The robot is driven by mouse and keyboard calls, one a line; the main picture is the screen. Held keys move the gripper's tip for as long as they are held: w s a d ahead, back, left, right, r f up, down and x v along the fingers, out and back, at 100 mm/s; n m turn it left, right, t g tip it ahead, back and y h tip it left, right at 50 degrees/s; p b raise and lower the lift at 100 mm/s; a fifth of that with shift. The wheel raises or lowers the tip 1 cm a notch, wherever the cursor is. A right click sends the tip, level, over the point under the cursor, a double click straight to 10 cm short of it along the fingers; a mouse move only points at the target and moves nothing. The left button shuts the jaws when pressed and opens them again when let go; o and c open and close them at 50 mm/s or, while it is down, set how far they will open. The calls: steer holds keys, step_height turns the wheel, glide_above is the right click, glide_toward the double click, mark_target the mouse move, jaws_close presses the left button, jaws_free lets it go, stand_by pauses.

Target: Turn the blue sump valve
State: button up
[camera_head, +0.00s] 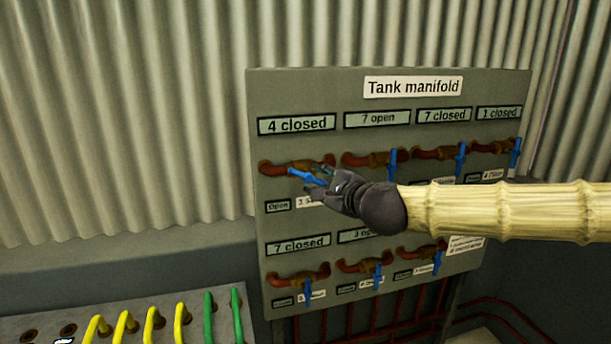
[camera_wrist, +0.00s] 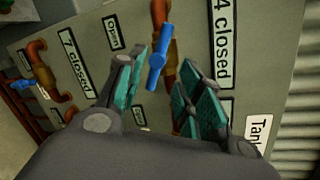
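A blue valve handle (camera_head: 307,177) sits on the rusty upper-left pipe (camera_head: 283,167) of the Tank manifold panel, under the "4 closed" display (camera_head: 296,124). It slants down to the right, unlike the near-vertical other handles. The label below begins "3 S"; my gripper hides the rest. My gripper (camera_head: 327,178) is at the handle's right end. I cannot tell whether either pad touches the handle.
Other blue-handled valves stand on the same panel (camera_head: 262,90), one close to the right (camera_head: 393,160) and more in a lower row (camera_head: 308,291). A board with yellow (camera_head: 152,322) and green (camera_head: 209,315) hoses lies at lower left. Corrugated wall is behind.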

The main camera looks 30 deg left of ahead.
mark_target(307, 178)
steer(key=p+x, duration=0.2)
steer(key=x, duration=0.6)
steer(key=shift+w+a+f+p, duration=0.1)
steer(key=shift+a+p, duration=0.15)
steer(key=shift+p, duration=0.05)
steer(key=shift+c, duration=0.4)
jaws_close()
